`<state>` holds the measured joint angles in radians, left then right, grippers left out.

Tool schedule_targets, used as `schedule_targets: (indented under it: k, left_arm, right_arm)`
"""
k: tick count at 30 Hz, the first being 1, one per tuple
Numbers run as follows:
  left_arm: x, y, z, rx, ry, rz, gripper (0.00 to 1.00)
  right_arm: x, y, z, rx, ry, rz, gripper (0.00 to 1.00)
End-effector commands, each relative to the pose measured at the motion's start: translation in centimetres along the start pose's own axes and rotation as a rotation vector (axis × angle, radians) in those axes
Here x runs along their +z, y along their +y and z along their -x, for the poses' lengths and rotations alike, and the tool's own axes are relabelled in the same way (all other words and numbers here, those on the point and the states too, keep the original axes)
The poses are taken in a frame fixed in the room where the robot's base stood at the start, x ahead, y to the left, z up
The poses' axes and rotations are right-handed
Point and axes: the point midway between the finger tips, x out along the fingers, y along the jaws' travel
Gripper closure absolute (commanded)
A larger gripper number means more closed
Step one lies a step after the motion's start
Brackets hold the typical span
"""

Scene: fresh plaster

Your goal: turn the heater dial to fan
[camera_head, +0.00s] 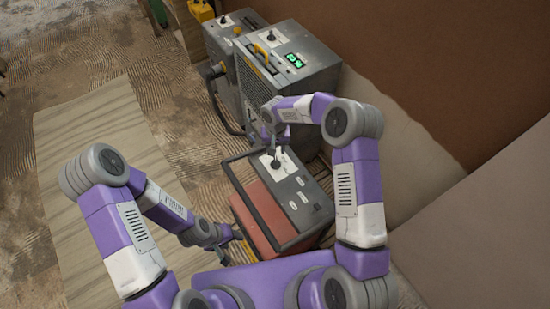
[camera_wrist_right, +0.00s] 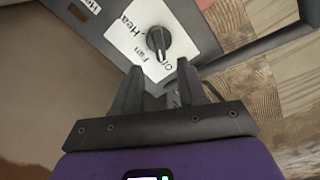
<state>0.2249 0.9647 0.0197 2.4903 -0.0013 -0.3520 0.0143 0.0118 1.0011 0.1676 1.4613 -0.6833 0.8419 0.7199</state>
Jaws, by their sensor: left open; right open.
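The heater is a red box (camera_head: 262,217) with a dark frame and a grey top panel (camera_head: 302,200), low in front of me. My left gripper (camera_head: 237,235) is open beside the heater's left side.
A grey machine (camera_head: 318,70) with a green display (camera_head: 294,60) stands behind the heater, with a second grey unit (camera_head: 228,32) beside it. A pale board (camera_head: 95,135) lies on the floor at left. A wall closes off the right.

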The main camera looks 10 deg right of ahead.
Motion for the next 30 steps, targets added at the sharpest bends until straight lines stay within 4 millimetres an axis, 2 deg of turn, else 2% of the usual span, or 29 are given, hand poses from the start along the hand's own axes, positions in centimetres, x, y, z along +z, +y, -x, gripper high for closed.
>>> schedule_targets:
  k: [6, 12, 16, 23, 24, 26, 30]
  left_arm:
    - [0.0, -0.1, -0.1, 0.000, 0.000, 0.000, 0.47]
    - [0.0, -0.1, -0.3, 0.000, 0.000, 0.000, 0.47]
    - [0.0, -0.1, -0.3, 0.000, 0.000, 0.000, 0.47]
    - [0.0, -0.1, -0.3, 0.000, 0.000, 0.000, 0.47]
    - [0.0, -0.1, -0.3, 0.000, 0.000, 0.000, 0.47]
    - [0.0, -0.1, -0.3, 0.000, 0.000, 0.000, 0.47]
    - [0.0, -0.1, -0.3, 0.000, 0.000, 0.000, 0.47]
  right_arm:
    - [0.1, 0.0, -3.5, 0.000, -0.004, 0.000, 0.58]
    - [0.0, 0.0, -6.0, -0.001, -0.001, -0.001, 0.58]
    - [0.0, 0.0, -6.7, 0.000, 0.000, 0.000, 0.58]
    - [0.0, 0.0, -6.7, 0.000, 0.001, 0.000, 0.58]
    - [0.0, 0.0, -6.7, 0.000, 0.001, 0.000, 0.60]
    - [0.0, 0.0, -6.7, 0.000, 0.000, 0.000, 0.69]
    - [0.0, 0.0, -6.7, 0.000, 0.000, 0.000, 0.91]
